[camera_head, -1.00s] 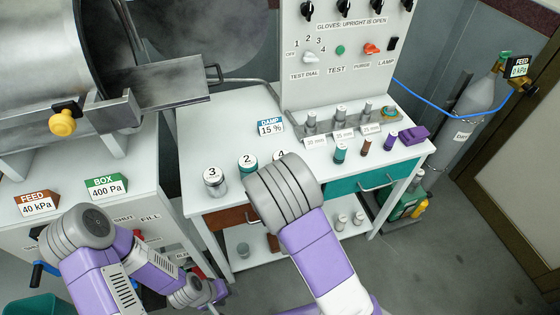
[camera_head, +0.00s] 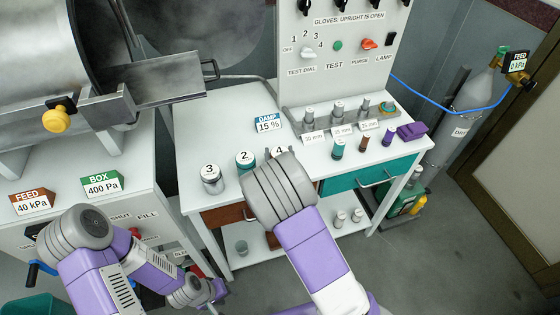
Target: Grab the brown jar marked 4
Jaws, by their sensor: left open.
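The jar marked 4 (camera_head: 279,151) stands on the white bench at the right end of a row of numbered jars. Only part of its white lid shows; its body is hidden behind my right arm's grey joint, and I cannot tell whether the two touch. My right gripper does not show.
A metal chamber (camera_head: 40,60) fills the upper left.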

